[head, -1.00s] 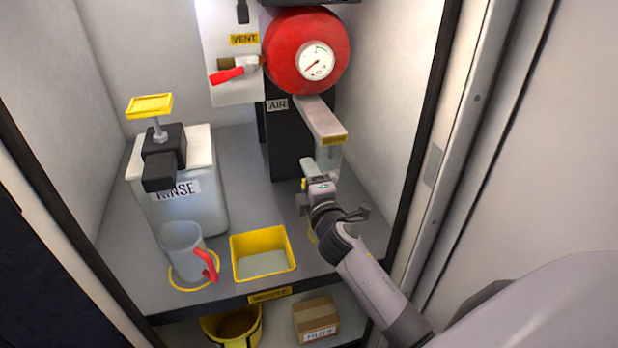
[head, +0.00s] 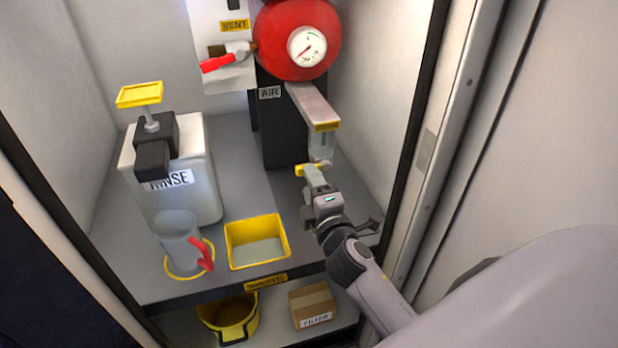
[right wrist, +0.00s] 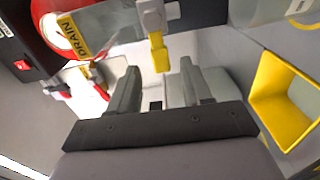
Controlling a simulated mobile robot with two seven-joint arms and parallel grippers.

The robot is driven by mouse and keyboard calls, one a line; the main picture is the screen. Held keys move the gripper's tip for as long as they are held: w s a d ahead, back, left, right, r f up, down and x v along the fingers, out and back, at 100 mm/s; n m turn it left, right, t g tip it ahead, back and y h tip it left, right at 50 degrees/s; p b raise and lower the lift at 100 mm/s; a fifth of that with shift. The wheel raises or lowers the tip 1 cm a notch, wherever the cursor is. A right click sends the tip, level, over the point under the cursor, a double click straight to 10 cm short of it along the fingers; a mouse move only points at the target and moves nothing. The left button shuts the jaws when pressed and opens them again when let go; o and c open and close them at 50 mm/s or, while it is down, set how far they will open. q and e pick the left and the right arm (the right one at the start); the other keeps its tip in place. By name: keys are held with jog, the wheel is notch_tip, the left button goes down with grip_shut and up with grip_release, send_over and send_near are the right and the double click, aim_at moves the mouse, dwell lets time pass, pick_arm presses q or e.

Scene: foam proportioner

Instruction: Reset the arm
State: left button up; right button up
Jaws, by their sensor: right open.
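My right gripper (head: 312,176) is in front of the drain outlet under the red tank (head: 290,40). In the right wrist view its two fingers (right wrist: 158,88) stand apart with nothing between them. The yellow drain lever (head: 308,169) is just beyond the fingertips; in the right wrist view it hangs from a grey valve body (right wrist: 158,55), with a visible gap to the fingers. The drain label (head: 327,127) is on the bracket above. My left gripper is not in view.
A clear jug (head: 180,238) with a red handle stands in a yellow ring at the left. A yellow bin (head: 231,246) stands between it and my right arm. The rinse tank (head: 205,190) is behind the jug. The cabinet's right frame (head: 405,170) is close to my arm.

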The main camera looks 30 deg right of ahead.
dwell(0.5)
jog(key=s+a+f+m+g+y+p, duration=0.3)
jog(key=s+a+f+m+p, duration=0.1)
jog(key=s, duration=0.6)
jog(key=s+a+f+m+g+y+p, duration=0.3)
jog(key=s+m, duration=0.5)
jog(key=s, duration=0.3)
notch_tip(320, 180, down, 4)
jog(key=shift+s+a+r+m+g+p, duration=0.15)
jog(key=shift+s+a+m+g+p, duration=0.2)
jog(key=shift+a+g+p, duration=0.55)
jog(key=shift+w+d+t, duration=0.15)
jog(key=shift+d+t, duration=0.15)
